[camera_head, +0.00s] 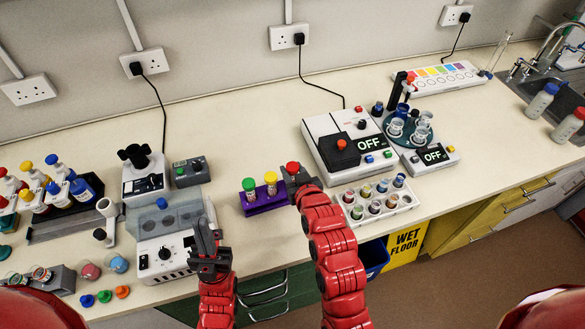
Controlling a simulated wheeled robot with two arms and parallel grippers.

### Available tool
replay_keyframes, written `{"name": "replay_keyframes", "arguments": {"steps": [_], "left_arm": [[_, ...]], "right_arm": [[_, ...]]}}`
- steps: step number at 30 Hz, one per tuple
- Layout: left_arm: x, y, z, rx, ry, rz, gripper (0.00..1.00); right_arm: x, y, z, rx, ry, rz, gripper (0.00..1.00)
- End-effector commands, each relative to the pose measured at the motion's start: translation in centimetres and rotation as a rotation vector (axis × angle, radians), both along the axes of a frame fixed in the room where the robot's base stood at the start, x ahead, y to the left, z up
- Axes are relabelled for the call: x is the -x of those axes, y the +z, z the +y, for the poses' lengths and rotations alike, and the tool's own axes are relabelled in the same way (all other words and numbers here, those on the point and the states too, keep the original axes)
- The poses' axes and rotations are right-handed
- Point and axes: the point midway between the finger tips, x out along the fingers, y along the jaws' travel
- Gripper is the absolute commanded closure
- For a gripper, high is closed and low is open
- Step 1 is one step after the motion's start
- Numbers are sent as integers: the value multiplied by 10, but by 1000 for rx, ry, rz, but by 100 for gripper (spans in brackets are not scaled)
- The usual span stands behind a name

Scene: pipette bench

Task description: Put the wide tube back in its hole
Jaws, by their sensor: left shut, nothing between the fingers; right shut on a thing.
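A purple rack (265,203) stands on the bench at centre, left of my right gripper. It holds a green-capped tube (249,190) and a yellow-capped tube (270,183), both upright. My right gripper (294,177) is shut on a red-capped tube (293,167) at the rack's right end. Only the red cap shows clearly. The fingers hide the tube's body, so I cannot tell whether it sits in a hole or is held above. My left gripper (207,240) is shut and empty, in front of the white device with a knob.
A white rack of several tubes (349,198) is right of my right gripper. Behind stands a white device reading OFF (320,128). A white device with a knob (150,262) is near my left gripper. Bare bench (240,110) lies at the back.

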Motion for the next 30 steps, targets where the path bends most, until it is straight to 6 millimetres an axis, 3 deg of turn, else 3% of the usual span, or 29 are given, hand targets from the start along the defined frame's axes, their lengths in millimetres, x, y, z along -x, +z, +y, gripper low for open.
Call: {"name": "replay_keyframes", "arguments": {"steps": [30], "left_arm": [[0,-11,0,0,0,0,100]], "right_arm": [[0,-15,0,0,0,0,100]]}}
